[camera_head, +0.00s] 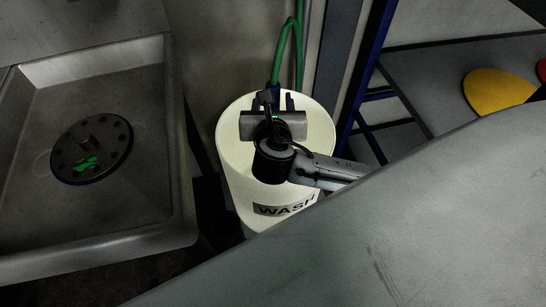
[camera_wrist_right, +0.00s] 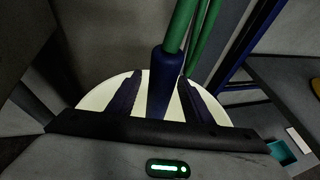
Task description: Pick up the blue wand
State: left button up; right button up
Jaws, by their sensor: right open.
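The blue wand (camera_wrist_right: 162,85) has a blue handle and a green hose running up from it. In the head view its blue part (camera_head: 275,94) shows just past my right gripper (camera_head: 273,101), over the white bucket (camera_head: 237,150) marked WASH. In the right wrist view the wand stands between the two dark fingers of my right gripper (camera_wrist_right: 160,98), which are open. White shows between the left finger and the handle. The gap at the right finger is narrower. The wand's lower end is hidden behind the gripper body. My left gripper is not in view.
A metal sink (camera_head: 120,215) with a round dark disc (camera_head: 92,148) lies to the left. A blue frame (camera_head: 366,70) stands right of the bucket. Beyond it a grey shelf (camera_head: 425,75) holds a yellow round thing (camera_head: 497,92). The green hose (camera_head: 283,50) rises behind the bucket.

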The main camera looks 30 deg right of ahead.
pick_arm(q)
jog(key=shift+f, duration=0.2)
pick_arm(e)
jog(key=shift+x, duration=1.1)
pick_arm(q)
jog(key=shift+w, duration=0.1)
